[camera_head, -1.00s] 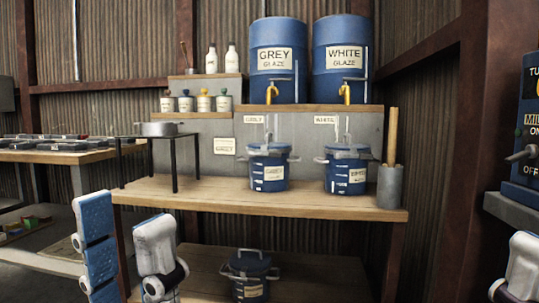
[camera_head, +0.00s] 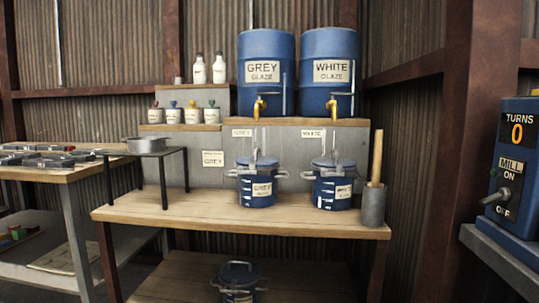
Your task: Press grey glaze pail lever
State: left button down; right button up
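The grey glaze pail (camera_head: 257,184) is a blue lidded pail with side handles and a label, upright on the wooden bench below the GREY GLAZE drum (camera_head: 266,80). A clear upright part rises behind its lid; I cannot make out which part is the lever. A similar white glaze pail (camera_head: 334,187) stands to its right, below the WHITE GLAZE drum (camera_head: 330,78). Both drums have yellow taps. Neither of my grippers is in view.
The wooden bench (camera_head: 150,209) has clear room along its front. A small black stand (camera_head: 164,170) holds a metal pan at left. A grey holder (camera_head: 373,206) with a wooden stick stands at right. A mill switch box (camera_head: 516,170) is at far right. Another pail (camera_head: 239,279) sits below.

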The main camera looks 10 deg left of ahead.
aim_at(252, 165)
jog(key=i+j, duration=0.25)
jog(key=j, duration=0.15)
jog(key=i+j, duration=0.25)
jog(key=j, duration=0.2)
jog(key=i+j, duration=0.25)
jog(key=j, duration=0.15)
jog(key=i+j, duration=0.2)
jog(key=j, duration=0.2)
jog(key=z, duration=1.65)
